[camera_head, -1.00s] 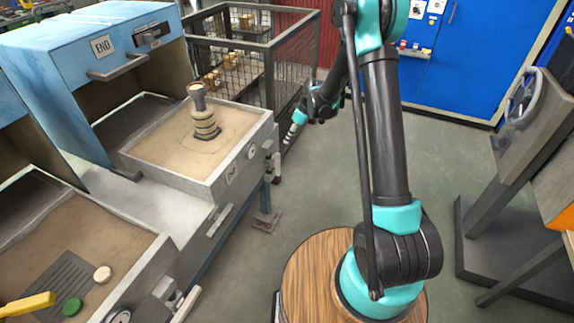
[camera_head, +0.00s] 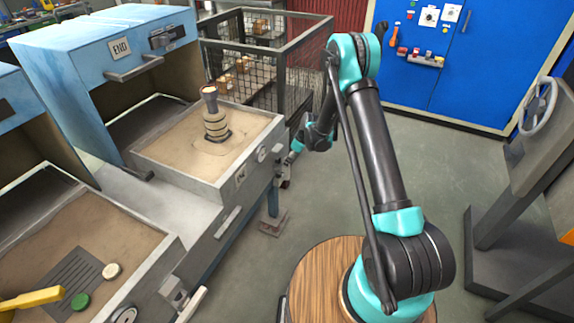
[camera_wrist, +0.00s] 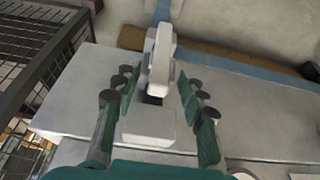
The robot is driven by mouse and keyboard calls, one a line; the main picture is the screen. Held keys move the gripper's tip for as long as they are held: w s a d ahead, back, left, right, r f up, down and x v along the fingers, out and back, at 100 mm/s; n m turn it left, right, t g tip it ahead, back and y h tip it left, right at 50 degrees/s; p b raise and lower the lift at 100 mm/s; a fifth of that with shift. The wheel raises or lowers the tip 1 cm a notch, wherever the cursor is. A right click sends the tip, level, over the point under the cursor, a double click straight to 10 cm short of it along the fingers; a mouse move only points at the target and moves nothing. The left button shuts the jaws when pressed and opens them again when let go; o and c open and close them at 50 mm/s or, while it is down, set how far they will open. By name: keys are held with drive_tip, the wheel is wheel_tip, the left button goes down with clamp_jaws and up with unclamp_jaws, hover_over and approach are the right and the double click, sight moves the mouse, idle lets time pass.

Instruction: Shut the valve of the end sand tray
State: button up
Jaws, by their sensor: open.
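The end sand tray (camera_head: 240,178) stands in front of the blue furnace with the END sign (camera_head: 120,47). It holds sand and a stacked, dark-topped piece (camera_head: 213,118) standing upright. Its valve is at the tray's right front corner, mostly hidden by my gripper (camera_head: 290,158) in the head view. In the wrist view, a pale lever (camera_wrist: 161,58) with a pale block (camera_wrist: 148,128) below it lies between the spread fingers of my gripper (camera_wrist: 155,88). The fingers are open, one set on each side, with gaps visible. I cannot tell the valve's setting.
A nearer sand tray (camera_head: 150,262) has its own valve lever (camera_head: 190,305), a yellow-handled tool (camera_head: 32,298) and discs. A wire mesh cage (camera_head: 262,72) stands behind the end tray. A handwheel stand (camera_head: 540,108) is at right. Grey floor is clear between.

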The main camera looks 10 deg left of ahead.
sight(286, 169)
drive_tip(key=shift+x, duration=2)
clamp_jaws()
